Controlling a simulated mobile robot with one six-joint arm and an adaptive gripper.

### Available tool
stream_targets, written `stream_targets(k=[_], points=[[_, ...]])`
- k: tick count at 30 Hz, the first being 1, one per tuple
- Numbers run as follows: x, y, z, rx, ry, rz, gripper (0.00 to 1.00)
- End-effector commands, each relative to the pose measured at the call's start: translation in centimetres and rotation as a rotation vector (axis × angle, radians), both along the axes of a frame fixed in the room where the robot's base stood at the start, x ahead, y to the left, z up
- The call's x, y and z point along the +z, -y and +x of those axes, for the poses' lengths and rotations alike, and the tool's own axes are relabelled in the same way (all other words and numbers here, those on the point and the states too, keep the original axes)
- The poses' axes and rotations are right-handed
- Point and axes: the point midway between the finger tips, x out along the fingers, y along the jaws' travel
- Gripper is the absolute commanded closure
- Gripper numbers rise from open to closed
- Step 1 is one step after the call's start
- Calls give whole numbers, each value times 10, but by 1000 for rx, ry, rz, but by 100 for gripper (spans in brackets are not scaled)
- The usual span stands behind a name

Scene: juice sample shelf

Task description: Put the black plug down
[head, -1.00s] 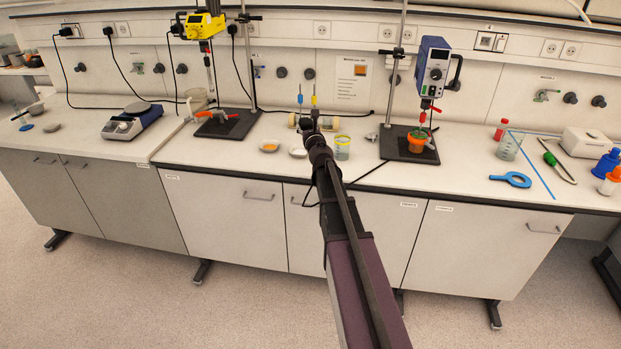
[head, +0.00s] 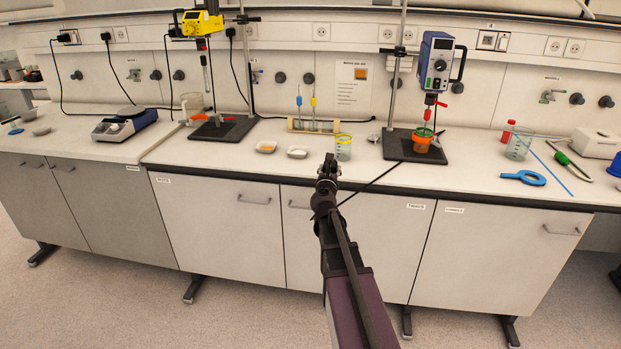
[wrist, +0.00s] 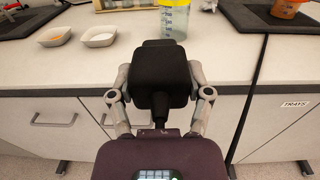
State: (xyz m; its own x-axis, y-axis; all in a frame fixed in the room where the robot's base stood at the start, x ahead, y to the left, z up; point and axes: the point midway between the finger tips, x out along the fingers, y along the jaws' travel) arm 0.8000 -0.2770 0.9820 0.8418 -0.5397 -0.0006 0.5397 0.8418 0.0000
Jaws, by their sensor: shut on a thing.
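The black plug (wrist: 160,72) is held between the two fingers of my gripper (wrist: 161,92) in the wrist view. Its blocky body fills the middle of the picture, with a short stem pointing back toward my palm. In the head view my gripper (head: 327,172) is small and dark, in front of the worktop (head: 255,170) near its front edge. The plug is hard to make out there. A black cable (head: 383,175) runs from near the gripper up to the right, toward the stirrer stand. It also shows at the right in the wrist view (wrist: 247,92).
A beaker with a yellow rim (head: 343,148) stands just behind my gripper, with two small dishes (head: 297,152) to its left. A stirrer stand base (head: 398,147) with an orange pot (head: 422,143) is to the right. The worktop's front strip is mostly clear.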

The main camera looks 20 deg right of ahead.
Motion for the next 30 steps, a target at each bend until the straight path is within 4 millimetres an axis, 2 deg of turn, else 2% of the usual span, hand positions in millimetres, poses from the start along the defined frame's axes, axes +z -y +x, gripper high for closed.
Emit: stream_targets(k=[1, 4, 19, 23, 30], points=[[-7, 1, -3, -9, 0, 0, 96], [-10, 2, -6, -21, 0, 0, 96], [-10, 2, -4, -25, 0, 0, 96], [-11, 2, 7, -25, 0, 0, 96], [-15, 0, 48, -23, 0, 0, 96]])
